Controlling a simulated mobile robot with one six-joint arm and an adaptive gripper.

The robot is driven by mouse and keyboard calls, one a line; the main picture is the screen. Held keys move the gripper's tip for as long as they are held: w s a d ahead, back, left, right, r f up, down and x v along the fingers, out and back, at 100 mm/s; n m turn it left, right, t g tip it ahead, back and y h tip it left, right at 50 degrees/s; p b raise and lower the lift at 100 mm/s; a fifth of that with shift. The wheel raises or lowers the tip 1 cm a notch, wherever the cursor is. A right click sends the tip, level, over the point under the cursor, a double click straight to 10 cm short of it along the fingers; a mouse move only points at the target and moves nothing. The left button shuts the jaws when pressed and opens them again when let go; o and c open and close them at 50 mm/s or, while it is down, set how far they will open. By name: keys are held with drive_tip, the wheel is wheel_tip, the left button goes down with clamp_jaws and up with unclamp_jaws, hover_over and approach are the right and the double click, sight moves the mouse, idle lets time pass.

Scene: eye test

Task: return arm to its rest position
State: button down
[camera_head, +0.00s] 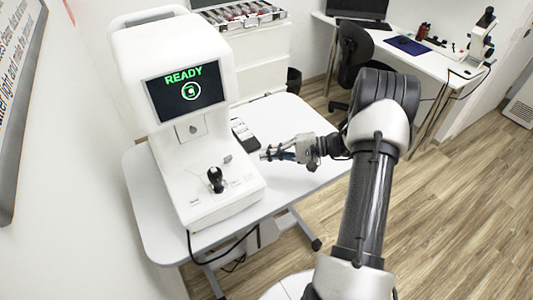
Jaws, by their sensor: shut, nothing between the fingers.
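My arm reaches up from the bottom right and bends left at its elbow. My gripper (268,154) is shut and empty, and hangs over the right part of the white table (298,186). The white eye-test machine (172,110) stands on that table, to the left of my gripper and apart from it.
A dark handheld item (242,133) lies on the table behind the machine's base. A black chair (352,60) and a desk (437,58) with a microscope-like instrument (482,38) stand behind. A black cable (222,256) hangs at the table's front. Wood floor is clear at right.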

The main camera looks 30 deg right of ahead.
drive_tip(key=shift+w+a, duration=0.1)
idle(0.3)
drive_tip(key=a+r+n+g, duration=0.1)
drive_tip(key=a+r, duration=0.1)
drive_tip(key=s+a+r+g, duration=0.1)
drive_tip(key=a+r, duration=0.1)
drive_tip(key=a+r+n+g, duration=0.1)
drive_tip(key=a+r, duration=0.1)
drive_tip(key=shift+s+a+r+n+g, duration=0.25)
drive_tip(key=shift+s+a+n+g, duration=0.05)
drive_tip(key=shift+s, duration=0.1)
drive_tip(key=s+a+r+n+g+h, duration=0.3)
drive_tip(key=s+a+r, duration=0.3)
drive_tip(key=a, duration=0.2)
drive_tip(key=s+a+r+n+t+h, duration=0.1)
drive_tip(key=s+r+n+h, duration=0.1)
drive_tip(key=s, duration=0.7)
drive_tip(key=s+a+r+n+t+h, duration=0.1)
drive_tip(key=s+r+n+h, duration=0.2)
drive_tip(key=s+r+h, duration=0.2)
drive_tip(key=s+h, duration=0.2)
drive_tip(key=s, duration=0.2)
drive_tip(key=shift+s+a+r+t, duration=0.25)
drive_tip(key=shift+s+t, duration=0.15)
